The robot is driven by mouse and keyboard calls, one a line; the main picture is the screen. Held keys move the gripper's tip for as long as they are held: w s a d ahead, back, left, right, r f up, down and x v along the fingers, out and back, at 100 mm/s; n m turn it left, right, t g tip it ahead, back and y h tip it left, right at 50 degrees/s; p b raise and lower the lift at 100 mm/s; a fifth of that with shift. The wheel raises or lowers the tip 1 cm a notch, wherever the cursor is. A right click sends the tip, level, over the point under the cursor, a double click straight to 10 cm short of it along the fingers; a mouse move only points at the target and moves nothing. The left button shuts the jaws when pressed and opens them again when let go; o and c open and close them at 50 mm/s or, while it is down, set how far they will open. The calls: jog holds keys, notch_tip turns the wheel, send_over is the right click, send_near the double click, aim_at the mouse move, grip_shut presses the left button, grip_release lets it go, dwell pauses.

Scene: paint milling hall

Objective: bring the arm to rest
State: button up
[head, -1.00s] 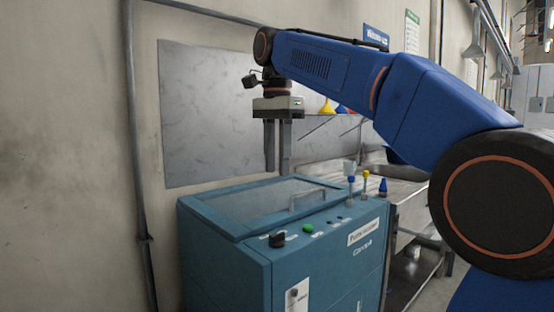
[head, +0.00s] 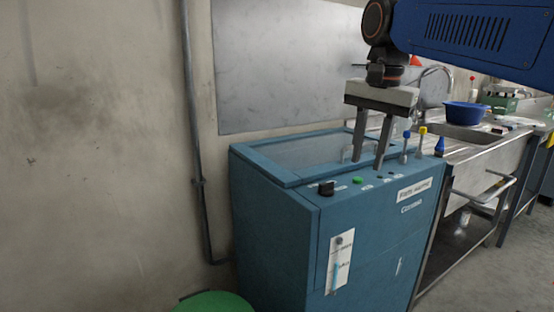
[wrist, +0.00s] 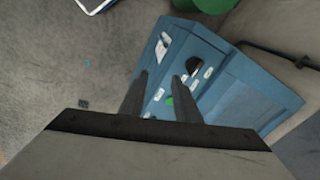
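My gripper (head: 371,168) hangs fingers-down in front of the wall, above the blue machine (head: 268,226). Its two fingers are apart with nothing between them. In the wrist view my gripper (wrist: 160,82) also shows spread, empty fingers over the machine's control panel (wrist: 175,98). The machine has a closed lid with a clear window (head: 300,153), a black knob (head: 326,188) and a green button (head: 357,180). How far the fingertips are above the panel is hard to tell.
A steel sink bench (head: 480,160) with a blue basin (head: 466,113) stands at the right. A pipe (head: 197,150) runs down the wall. A green round object (head: 215,302) is at the bottom, left of the machine.

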jog(key=s+d+f+n+t, duration=0.1)
jog(key=s+d+f+n, duration=0.1)
jog(key=s+f, duration=0.4)
jog(key=s+d+f+n+t, duration=0.1)
jog(key=s+d+f+n, duration=0.2)
jog(key=f, duration=1)
jog(key=s+d+f+n+t, duration=0.1)
jog(key=s+d+f+n, duration=0.2)
jog(key=s+f, duration=0.6)
jog(key=shift+s+d+f, duration=0.3)
jog(key=shift+d+f, duration=0.25)
jog(key=shift+f, duration=0.05)
